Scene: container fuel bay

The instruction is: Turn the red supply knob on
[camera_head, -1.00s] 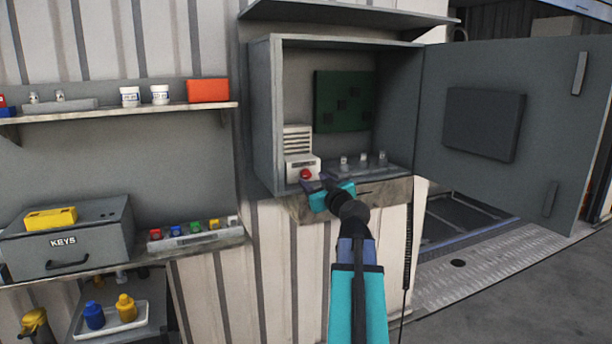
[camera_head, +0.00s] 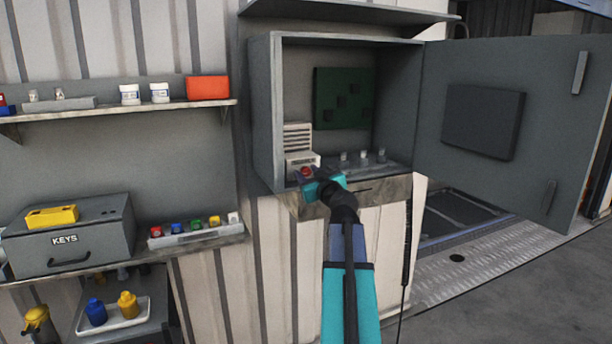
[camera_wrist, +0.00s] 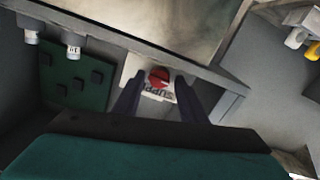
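The red supply knob (camera_head: 306,171) sits on a small pale block in the lower left of the open grey cabinet. In the wrist view the red knob (camera_wrist: 158,77) shows above its "SUPPLY" label, which appears upside down. My gripper (camera_head: 308,180) is at the cabinet's front edge, right by the knob. In the wrist view its two dark fingers (camera_wrist: 157,88) stand apart, one on each side of the knob block. The fingers look open, with no clear contact on the knob. The arm hides part of the cabinet's lower front.
The cabinet door (camera_head: 520,130) stands open to the right. Small white-topped fittings (camera_head: 363,157) stand on the cabinet floor right of the knob. A green board (camera_head: 342,99) is on the back wall. A shelf and a KEYS box (camera_head: 68,240) are at left.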

